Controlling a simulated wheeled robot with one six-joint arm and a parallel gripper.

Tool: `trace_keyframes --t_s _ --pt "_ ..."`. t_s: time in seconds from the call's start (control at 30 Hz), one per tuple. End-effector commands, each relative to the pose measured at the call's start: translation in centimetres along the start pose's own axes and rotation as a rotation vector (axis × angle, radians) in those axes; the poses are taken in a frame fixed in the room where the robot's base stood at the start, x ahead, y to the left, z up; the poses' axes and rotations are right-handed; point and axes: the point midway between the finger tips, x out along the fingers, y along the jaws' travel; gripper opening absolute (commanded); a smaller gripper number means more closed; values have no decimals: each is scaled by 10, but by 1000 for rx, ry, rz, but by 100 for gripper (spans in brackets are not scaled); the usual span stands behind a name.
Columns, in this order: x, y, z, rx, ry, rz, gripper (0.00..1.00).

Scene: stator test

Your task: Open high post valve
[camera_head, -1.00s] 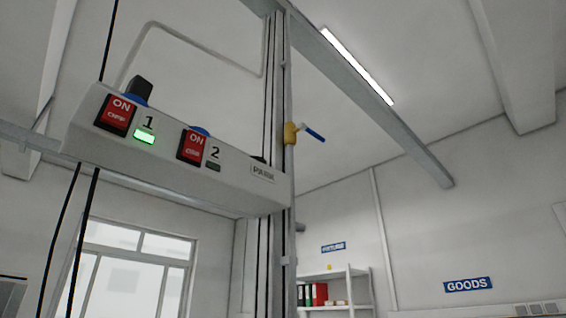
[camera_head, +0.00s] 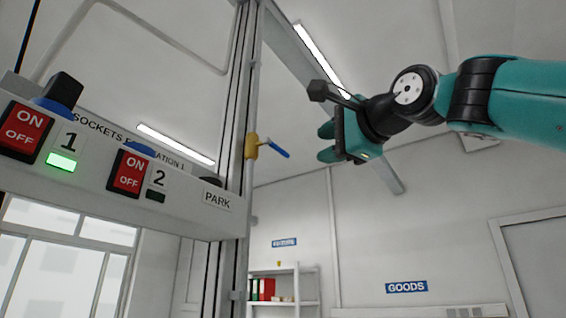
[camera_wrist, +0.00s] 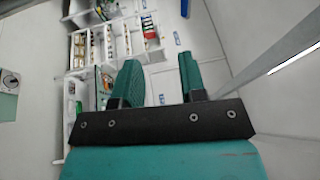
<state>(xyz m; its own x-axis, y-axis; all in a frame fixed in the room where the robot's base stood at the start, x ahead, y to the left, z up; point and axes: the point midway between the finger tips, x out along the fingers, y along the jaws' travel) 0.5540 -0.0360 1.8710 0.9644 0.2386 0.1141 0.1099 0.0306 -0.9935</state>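The high post valve has a yellow body (camera_head: 252,146) on the upright metal post and a blue lever handle (camera_head: 278,150) that points right and slightly down in the head view. My gripper (camera_head: 326,143) is to the right of the handle, with a visible gap in the picture and its fingers pointing left. In the wrist view my gripper (camera_wrist: 159,75) has its two teal fingers apart with nothing between them. I cannot make out the valve in the wrist view.
The metal post (camera_head: 238,200) rises beside a grey socket panel (camera_head: 180,205) with red switches 1 and 2; a green light is lit by 1. Shelves (camera_head: 283,302) stand far behind. A GOODS sign (camera_head: 407,287) is on the back wall. The air right of the post is otherwise clear.

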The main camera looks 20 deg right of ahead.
Motion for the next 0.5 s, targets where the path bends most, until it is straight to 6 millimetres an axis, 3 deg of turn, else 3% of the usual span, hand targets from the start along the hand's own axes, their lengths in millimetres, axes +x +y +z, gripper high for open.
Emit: trace_keyframes --t_s 0.03,0.17,0.27,0.5 --pt "-5 -17 -1 30 7 -33 38" --pt "-5 -33 -2 74 10 -69 38" --pt "8 -34 -1 76 7 -67 38" --pt "61 -40 -2 73 9 -64 38"
